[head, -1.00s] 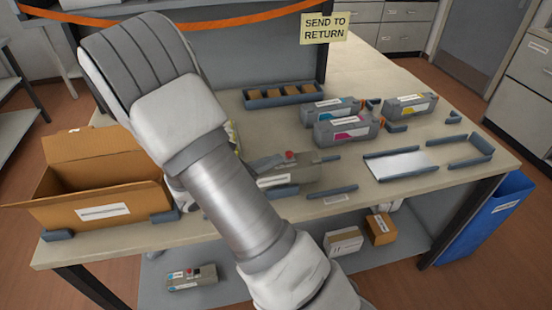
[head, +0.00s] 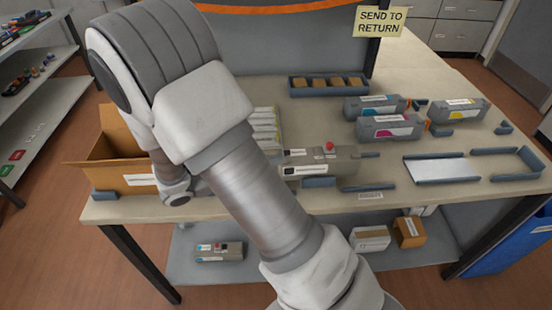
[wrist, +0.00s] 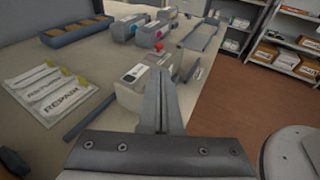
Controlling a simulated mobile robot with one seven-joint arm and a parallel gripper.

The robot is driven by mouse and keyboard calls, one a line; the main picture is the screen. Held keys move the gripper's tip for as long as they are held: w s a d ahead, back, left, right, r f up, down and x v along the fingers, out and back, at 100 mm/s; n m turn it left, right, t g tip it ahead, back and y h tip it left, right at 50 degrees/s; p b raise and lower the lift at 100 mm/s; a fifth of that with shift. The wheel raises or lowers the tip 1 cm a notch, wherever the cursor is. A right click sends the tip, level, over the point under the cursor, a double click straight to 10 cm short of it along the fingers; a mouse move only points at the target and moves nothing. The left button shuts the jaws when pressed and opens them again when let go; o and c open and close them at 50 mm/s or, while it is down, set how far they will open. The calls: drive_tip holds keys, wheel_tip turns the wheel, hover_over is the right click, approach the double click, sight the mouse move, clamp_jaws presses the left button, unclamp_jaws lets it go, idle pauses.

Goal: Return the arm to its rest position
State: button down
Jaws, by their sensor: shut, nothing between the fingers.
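My arm (head: 255,195) rises across the middle of the head view, bent at a large elbow at upper left, with its lower link coming down behind it over the table (head: 420,200). In the wrist view my gripper (wrist: 163,88) has its two fingers together with nothing between them. The fingertips are hidden in the head view.
An open cardboard box (head: 118,178) stands at the table's left end, partly behind my arm. Cyan (head: 375,107), magenta (head: 391,128) and yellow (head: 458,111) cartridges stand at the right. REPAIR cards (wrist: 58,92) lie left of my gripper. A blue bin (head: 510,243) stands at lower right.

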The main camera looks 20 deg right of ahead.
drive_tip(key=s+d+r+m+g+y+p, duration=0.2)
drive_tip(key=s+d+r+m+g+y, duration=0.15)
drive_tip(key=s+r+m+y, duration=0.5)
drive_tip(key=s+a+r+m+t+y+p, duration=0.3)
drive_tip(key=s+a+r+m+t+y, duration=0.3)
drive_tip(key=r+m, duration=0.5)
drive_tip(key=shift+s+a+r+m+y, duration=0.4)
drive_tip(key=shift+s+a+y, duration=0.1)
drive_tip(key=shift+s, duration=0.2)
